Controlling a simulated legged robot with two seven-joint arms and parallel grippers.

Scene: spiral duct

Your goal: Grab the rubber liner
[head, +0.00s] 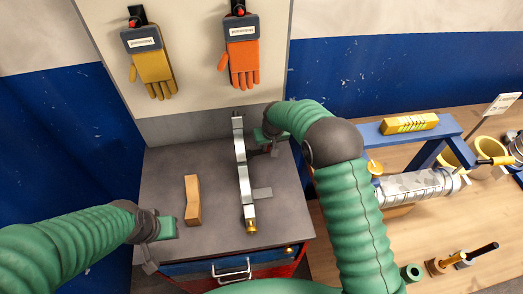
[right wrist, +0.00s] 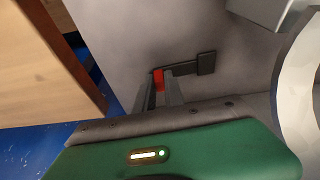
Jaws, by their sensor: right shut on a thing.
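My right gripper (right wrist: 163,88) is shut on a small red part at one end of a dark, flat piece (right wrist: 192,66), which may be the rubber liner. The piece has a square dark block at its other end. In the head view my right gripper (head: 264,140) is at the back right of the grey bench top, beside the upright curved metal strip (head: 242,165), and the dark piece is small and partly hidden there. My left gripper (head: 150,264) is low at the bench's front left corner; its jaws are too small to read.
A wooden block (head: 192,200) lies on the grey bench top (head: 215,225), left of the strip. Yellow (head: 153,72) and orange gloves (head: 243,62) hang on the back panel. A wooden table (head: 450,215) at right carries a blue frame, a silver duct (head: 415,187) and tools.

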